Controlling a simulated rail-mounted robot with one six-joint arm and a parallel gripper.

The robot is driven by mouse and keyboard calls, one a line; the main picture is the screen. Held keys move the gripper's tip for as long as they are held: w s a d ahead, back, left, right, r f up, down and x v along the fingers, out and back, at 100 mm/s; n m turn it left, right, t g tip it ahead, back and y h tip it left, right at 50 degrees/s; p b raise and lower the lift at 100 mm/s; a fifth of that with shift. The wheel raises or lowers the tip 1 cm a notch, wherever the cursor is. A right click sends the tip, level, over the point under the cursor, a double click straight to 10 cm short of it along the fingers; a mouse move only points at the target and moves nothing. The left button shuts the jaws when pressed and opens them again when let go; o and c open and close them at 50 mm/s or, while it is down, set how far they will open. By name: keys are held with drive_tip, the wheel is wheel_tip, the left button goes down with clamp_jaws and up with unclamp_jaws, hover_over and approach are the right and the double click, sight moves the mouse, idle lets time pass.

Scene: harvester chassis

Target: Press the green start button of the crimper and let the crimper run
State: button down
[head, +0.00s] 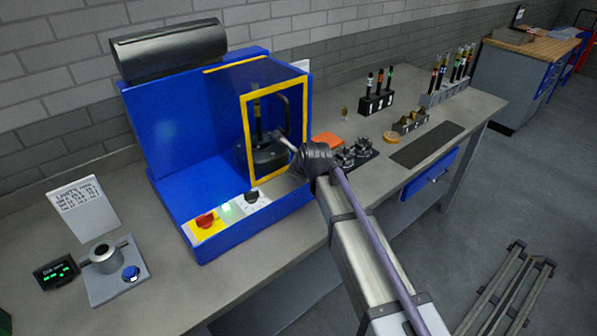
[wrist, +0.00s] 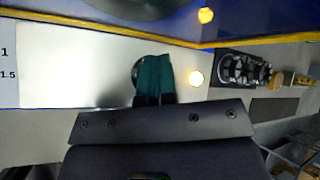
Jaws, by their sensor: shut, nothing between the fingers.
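The blue crimper (head: 170,130) stands on the bench in the head view, with a yellow-framed guard over its press head. Its front panel carries a glowing green button (head: 225,208) between a red button on a yellow plate and a dark dial. My gripper (wrist: 153,80) is shut and empty in the wrist view. Its teal fingers overlap a dark round part on a pale panel (wrist: 70,65); I cannot tell whether they touch it. In the head view my arm's dark end is in front of the guard's right side, right of the green button, and the fingertips are not clear.
A small pale round light (wrist: 196,78) is right of the fingers. A die tray (head: 357,153) lies right of the crimper, with tool racks (head: 376,103) behind. A gauge stand (head: 115,275) with a blue button is at the left. Bare bench lies before the gauge.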

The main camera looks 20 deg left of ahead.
drive_tip(key=shift+r, duration=0.15)
drive_tip(key=shift+r+p, duration=0.75)
drive_tip(key=shift+p, duration=0.1)
wheel_tip(320, 180, up, 5)
drive_tip(key=p, duration=0.5)
